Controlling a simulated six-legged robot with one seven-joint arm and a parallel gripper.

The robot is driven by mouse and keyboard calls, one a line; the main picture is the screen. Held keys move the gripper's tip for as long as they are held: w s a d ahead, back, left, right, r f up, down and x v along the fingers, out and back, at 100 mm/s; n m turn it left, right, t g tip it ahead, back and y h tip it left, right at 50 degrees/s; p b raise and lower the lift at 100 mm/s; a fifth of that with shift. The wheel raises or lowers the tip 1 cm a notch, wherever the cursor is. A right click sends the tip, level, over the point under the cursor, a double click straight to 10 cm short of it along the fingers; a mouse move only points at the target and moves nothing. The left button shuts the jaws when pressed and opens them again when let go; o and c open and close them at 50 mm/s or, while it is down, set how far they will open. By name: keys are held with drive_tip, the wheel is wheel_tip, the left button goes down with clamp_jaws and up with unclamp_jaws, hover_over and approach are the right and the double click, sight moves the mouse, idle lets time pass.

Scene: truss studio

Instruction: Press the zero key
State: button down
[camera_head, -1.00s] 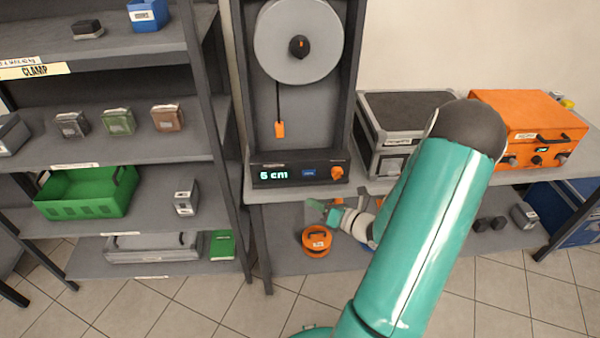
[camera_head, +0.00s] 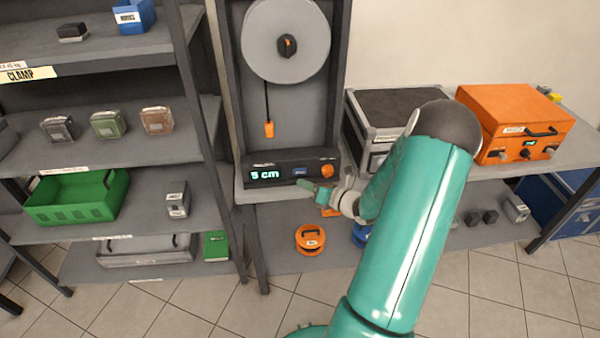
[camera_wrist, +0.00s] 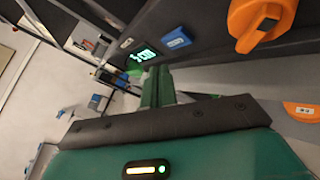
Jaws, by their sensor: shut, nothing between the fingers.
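The zero key looks to be the small blue key (camera_head: 300,171) on the dark front panel (camera_head: 287,160) of the winch-like unit, between the lit display (camera_head: 265,174) and an orange knob (camera_head: 328,171). The display reads 5 cm. The blue key also shows in the wrist view (camera_wrist: 177,40), with the orange knob (camera_wrist: 262,22) to its right. My gripper (camera_head: 308,186) is shut and empty, just below and in front of the panel. In the wrist view its green fingers (camera_wrist: 158,85) point toward the panel, apart from the key. Its label is too small to read.
A large grey disc (camera_head: 286,40) with a hanging orange weight (camera_head: 269,129) stands above the panel. An orange case (camera_head: 515,122) and a grey case (camera_head: 395,115) sit on the bench to the right. Shelving with a green crate (camera_head: 78,195) stands at left.

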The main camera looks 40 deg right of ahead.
sight(295, 172)
drive_tip(key=shift+w+d, duration=0.5)
drive_tip(key=shift+w, duration=0.25)
idle(1.5)
drive_tip(key=shift+w+d, duration=0.25)
drive_tip(key=shift+w, duration=0.1)
drive_tip(key=shift+w+d, duration=0.15)
drive_tip(key=shift+w, duration=0.1)
idle(0.6)
drive_tip(key=shift+w+d+r, duration=0.15)
drive_tip(key=shift+w, duration=0.2)
idle(0.7)
